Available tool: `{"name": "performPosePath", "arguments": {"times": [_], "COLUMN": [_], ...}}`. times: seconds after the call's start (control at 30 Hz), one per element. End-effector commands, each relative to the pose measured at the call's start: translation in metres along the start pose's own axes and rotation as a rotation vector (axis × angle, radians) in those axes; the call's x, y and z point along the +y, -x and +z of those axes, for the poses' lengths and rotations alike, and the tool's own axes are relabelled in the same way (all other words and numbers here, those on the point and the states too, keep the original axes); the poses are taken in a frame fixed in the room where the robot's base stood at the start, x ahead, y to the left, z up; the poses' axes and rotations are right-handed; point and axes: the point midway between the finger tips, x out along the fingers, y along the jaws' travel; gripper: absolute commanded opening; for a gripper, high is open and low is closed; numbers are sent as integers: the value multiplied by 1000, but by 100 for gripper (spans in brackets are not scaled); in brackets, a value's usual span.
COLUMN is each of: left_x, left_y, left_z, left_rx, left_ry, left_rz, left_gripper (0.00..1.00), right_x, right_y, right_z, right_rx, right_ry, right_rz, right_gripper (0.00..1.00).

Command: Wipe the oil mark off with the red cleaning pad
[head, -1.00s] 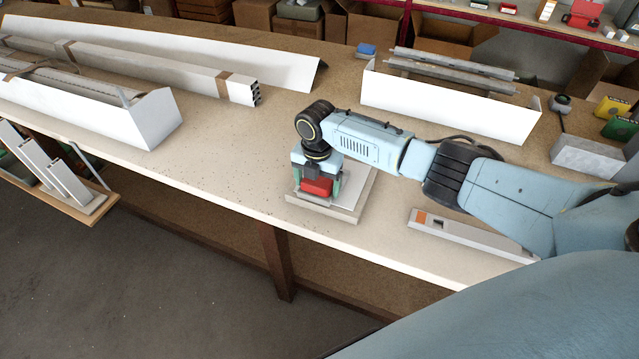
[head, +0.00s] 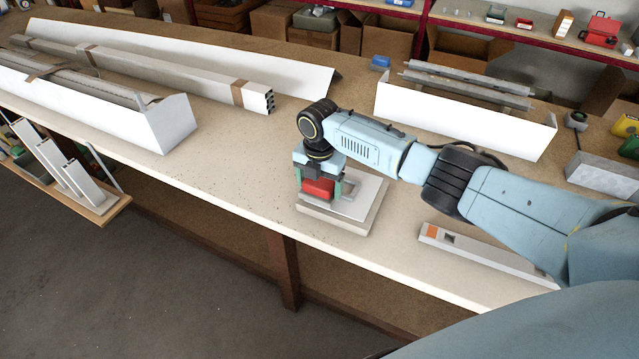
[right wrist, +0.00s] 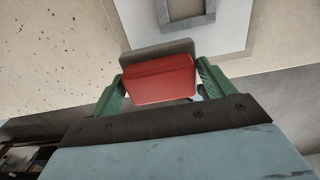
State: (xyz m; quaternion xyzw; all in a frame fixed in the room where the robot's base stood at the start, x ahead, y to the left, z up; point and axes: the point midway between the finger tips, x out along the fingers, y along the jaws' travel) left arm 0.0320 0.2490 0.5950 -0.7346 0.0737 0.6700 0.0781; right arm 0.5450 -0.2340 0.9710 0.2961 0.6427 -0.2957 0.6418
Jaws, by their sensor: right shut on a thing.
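The red cleaning pad (head: 319,188) is between the green fingers of my right gripper (head: 320,185), which is shut on it. In the right wrist view the red pad (right wrist: 160,80) has a grey plate along its far edge, and a finger on each side. The gripper points down over the left part of a white panel (head: 357,198) on a thick block at the bench's front edge. Whether the pad touches the panel I cannot tell. The wrist view shows a grey square outline (right wrist: 172,22) on the panel. I cannot make out an oil mark. My left gripper is not in view.
The bench (head: 245,150) is clear but speckled left of the block. A grey profile (head: 480,252) with an orange patch lies to the right. A white tray (head: 470,122) of profiles stands behind; long profiles (head: 165,75) and another white tray (head: 175,125) are at the left.

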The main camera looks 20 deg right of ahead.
Motion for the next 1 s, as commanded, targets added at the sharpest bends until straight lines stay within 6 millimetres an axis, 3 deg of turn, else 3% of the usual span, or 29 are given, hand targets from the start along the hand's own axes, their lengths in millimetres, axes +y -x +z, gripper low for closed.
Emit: {"name": "performPosePath", "arguments": {"times": [0.03,0.5,1.0], "left_x": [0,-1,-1], "left_y": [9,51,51], "left_z": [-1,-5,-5], "left_rx": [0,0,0], "left_ry": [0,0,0], "left_rz": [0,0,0], "left_gripper": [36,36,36], "right_x": [0,0,0], "right_y": [10,56,56], "right_z": [0,1,1], "right_rx": [-1,-1,-1], "right_ry": [0,-1,-1], "right_rz": [1,1,1], "right_gripper": [63,63,63]}}
